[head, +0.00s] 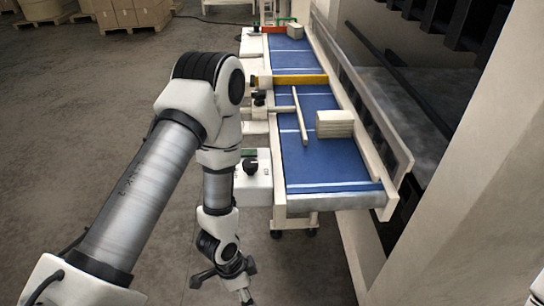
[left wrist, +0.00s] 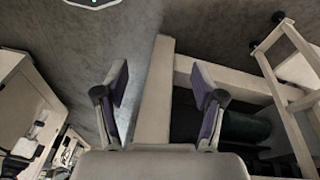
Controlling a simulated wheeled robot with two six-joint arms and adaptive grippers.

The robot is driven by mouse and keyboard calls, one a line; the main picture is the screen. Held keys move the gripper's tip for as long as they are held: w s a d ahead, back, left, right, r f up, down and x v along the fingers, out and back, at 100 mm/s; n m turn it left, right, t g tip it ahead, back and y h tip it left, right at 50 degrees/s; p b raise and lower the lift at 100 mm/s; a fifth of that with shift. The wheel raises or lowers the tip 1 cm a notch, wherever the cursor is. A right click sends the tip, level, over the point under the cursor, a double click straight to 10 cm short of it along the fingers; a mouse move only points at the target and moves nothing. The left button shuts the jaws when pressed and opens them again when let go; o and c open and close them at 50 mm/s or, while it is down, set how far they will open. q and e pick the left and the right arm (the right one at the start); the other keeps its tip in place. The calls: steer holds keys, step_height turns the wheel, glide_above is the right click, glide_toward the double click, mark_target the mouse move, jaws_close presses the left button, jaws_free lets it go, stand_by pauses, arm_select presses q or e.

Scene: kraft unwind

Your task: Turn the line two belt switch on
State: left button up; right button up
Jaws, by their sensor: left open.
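A white control box (head: 254,188) with a black knob (head: 250,166) and a small green patch stands at the left side of the blue conveyor belt (head: 320,150), near its front end. A second black knob (head: 258,98) sits on another box farther back. I cannot read any label, so I cannot tell which is the line two belt switch or how it is set. My left gripper (left wrist: 160,88) is open and empty in the left wrist view, above pale framework and the floor. In the head view my left arm hangs in front of the box, apart from it. My right gripper is not in view.
A pale stack (head: 334,124) lies on the belt beside a thin guide bar (head: 299,115). A yellow bar (head: 300,79) crosses the belt. A large machine wall (head: 440,190) stands at the right. Cardboard boxes (head: 125,14) are far back left. The left floor is clear.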

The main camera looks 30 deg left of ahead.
arm_select(q)
steer(key=w+r+m+h+p, duration=0.1)
steer(key=w+r+m+p, duration=0.2)
steer(key=w+r+m, duration=0.45)
steer(key=m+t+y+p, duration=0.2)
steer(key=m+t+p, duration=0.35)
steer(key=m, duration=1.65)
glide_toward(250, 162)
steer(key=w+g+p, duration=0.1)
steer(key=w+g, duration=0.1)
steer(key=b+x, duration=0.3)
steer(key=x, duration=0.4)
steer(key=shift+d+f, duration=0.15)
steer(key=shift+f, duration=0.2)
steer(key=shift+w+f, duration=0.15)
steer(key=shift+f, duration=0.1)
steer(key=shift+r, duration=0.1)
steer(key=shift+c, duration=0.4)
steer(key=c, duration=1.1)
